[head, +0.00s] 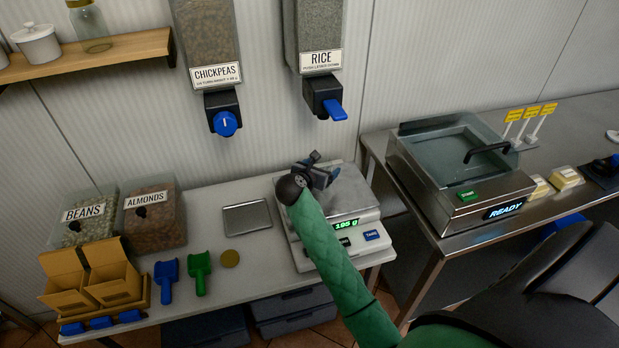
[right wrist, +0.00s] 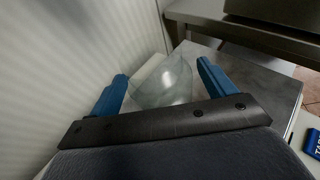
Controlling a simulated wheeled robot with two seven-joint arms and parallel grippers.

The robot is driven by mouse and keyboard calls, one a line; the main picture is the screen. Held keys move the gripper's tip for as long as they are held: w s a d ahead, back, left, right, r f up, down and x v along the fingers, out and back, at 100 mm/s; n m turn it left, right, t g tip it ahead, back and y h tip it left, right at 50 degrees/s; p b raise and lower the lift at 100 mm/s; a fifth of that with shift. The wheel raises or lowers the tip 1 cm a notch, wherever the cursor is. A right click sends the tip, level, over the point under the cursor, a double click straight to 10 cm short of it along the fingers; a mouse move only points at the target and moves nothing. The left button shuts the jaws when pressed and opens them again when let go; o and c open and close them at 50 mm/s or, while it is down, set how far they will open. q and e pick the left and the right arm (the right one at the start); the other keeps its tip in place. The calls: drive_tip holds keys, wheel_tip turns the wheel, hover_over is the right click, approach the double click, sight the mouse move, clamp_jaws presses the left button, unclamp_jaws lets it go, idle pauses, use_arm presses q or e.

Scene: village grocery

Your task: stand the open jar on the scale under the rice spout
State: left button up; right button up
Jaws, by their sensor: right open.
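My right gripper (head: 322,172) is over the scale's plate. In the right wrist view its blue fingers (right wrist: 164,88) are open, spread either side of the clear glass jar (right wrist: 170,78), with gaps on both sides. The jar appears to rest on the grey plate (right wrist: 270,98), near its back edge. In the head view the gripper hides the jar. My left gripper is out of view.
A small metal tray (head: 246,218), a round golden disc (head: 229,258), a green scoop (head: 200,272) and a blue scoop (head: 166,280) lie left of the scale. Bins of beans (head: 90,232) and almonds (head: 153,222) stand further left. A steel machine (head: 455,170) occupies the right-hand table.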

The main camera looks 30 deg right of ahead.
drive_tip(key=b+v, duration=0.2)
drive_tip(key=v, duration=0.6)
drive_tip(key=shift+s+a+b, duration=0.1)
drive_tip(key=shift+a+b, duration=0.1)
drive_tip(key=shift+b, duration=0.2)
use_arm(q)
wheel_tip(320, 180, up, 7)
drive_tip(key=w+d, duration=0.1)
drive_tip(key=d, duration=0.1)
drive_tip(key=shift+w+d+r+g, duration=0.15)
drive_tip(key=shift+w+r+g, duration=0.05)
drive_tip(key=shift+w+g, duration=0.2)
use_arm(e)
drive_tip(key=shift+v, duration=0.85)
drive_tip(key=shift+d+r, duration=0.1)
drive_tip(key=shift+r, duration=0.05)
